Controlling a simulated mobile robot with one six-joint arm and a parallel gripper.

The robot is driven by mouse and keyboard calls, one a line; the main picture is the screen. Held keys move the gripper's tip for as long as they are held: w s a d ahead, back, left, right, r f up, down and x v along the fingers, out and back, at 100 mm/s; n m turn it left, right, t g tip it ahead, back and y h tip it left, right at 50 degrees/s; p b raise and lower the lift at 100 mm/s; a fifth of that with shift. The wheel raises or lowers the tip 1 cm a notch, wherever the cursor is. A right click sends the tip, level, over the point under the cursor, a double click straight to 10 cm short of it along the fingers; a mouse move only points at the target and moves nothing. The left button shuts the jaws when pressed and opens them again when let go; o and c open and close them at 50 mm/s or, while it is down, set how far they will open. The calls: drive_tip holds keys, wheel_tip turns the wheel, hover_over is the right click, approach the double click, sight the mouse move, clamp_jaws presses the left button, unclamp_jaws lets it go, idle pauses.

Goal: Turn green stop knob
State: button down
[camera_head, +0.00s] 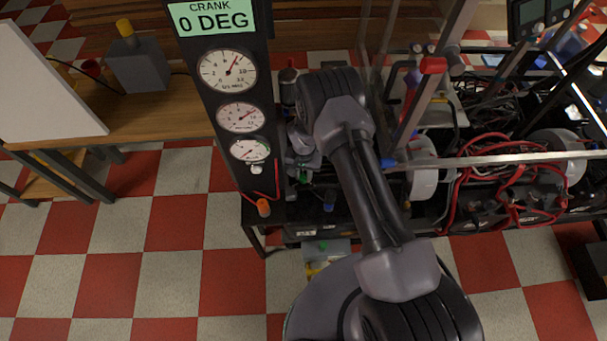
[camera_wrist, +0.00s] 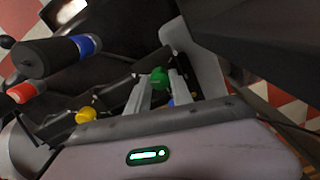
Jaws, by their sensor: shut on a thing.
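The green stop knob (camera_wrist: 159,78) shows in the wrist view between the two pale fingers of my gripper (camera_wrist: 160,88). The fingers are closed on its sides. In the head view a small green spot (camera_head: 303,177) shows by my gripper (camera_head: 302,165), beside the gauge panel; it looks like the same knob. My arm hides much of the area around it there. Which way the knob is turned cannot be made out.
In the wrist view a blue-banded black handle (camera_wrist: 84,45), a red-orange piece (camera_wrist: 22,92) and a yellow knob (camera_wrist: 86,115) lie to the left. The gauge panel (camera_head: 225,100) reads "CRANK 0 DEG". Red cables (camera_head: 490,180) and a metal rail (camera_head: 500,158) are on the right.

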sight(303, 177)
drive_tip(key=n, duration=0.5)
drive_tip(key=shift+n, duration=0.3)
drive_tip(key=n, duration=0.5)
drive_tip(key=shift+n, duration=0.3)
idle(0.3)
drive_tip(key=c, duration=1.1)
unclamp_jaws()
wheel_tip(303, 177, up, 18)
drive_tip(key=p, duration=0.7)
drive_tip(key=shift+f, duration=0.25)
drive_tip(key=shift+r, duration=0.1)
